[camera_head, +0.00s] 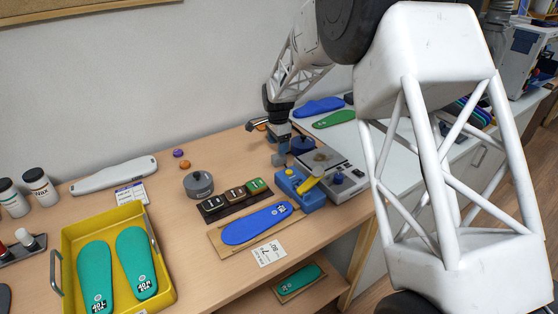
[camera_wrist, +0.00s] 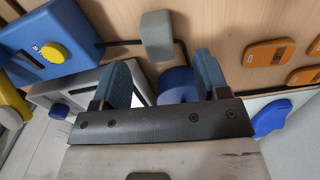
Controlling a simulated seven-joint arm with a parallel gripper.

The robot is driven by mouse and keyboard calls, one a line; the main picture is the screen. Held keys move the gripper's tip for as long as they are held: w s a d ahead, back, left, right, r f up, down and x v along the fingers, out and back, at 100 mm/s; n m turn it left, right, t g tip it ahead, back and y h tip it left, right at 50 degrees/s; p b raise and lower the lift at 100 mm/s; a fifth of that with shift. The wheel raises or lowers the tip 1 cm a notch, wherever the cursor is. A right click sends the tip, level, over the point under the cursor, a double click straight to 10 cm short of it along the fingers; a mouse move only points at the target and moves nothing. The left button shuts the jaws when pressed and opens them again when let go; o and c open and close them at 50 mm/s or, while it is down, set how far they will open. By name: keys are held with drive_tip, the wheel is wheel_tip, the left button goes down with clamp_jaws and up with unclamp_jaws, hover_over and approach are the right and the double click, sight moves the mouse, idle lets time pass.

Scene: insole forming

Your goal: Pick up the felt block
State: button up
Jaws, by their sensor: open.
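A grey block with rounded edges, which looks like the felt block (camera_wrist: 157,36), lies on the wooden table in the wrist view. It is ahead of the gap between my fingertips and apart from them. My gripper (camera_wrist: 164,72) has its two blue fingers spread, with no object held between them. In the head view my gripper (camera_head: 283,150) points down over the table, left of the grey-and-white machine. It is low there, and I cannot clearly tell the block from the fingers.
A blue device with a yellow knob (camera_wrist: 54,53) and a blue cylinder (camera_wrist: 178,84) are close to my gripper. A grey round pot (camera_head: 198,184), a dark stamp rack (camera_head: 213,212) and a blue insole (camera_head: 255,224) are nearby. A yellow tray (camera_head: 69,236) is at left.

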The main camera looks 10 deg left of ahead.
drive_tip(key=shift+f, duration=0.2)
drive_tip(key=shift+d+f, duration=0.15)
drive_tip(key=shift+f, duration=2.4)
drive_tip(key=c, duration=1)
drive_tip(key=shift+r, duration=0.1)
drive_tip(key=shift+r, duration=4.9)
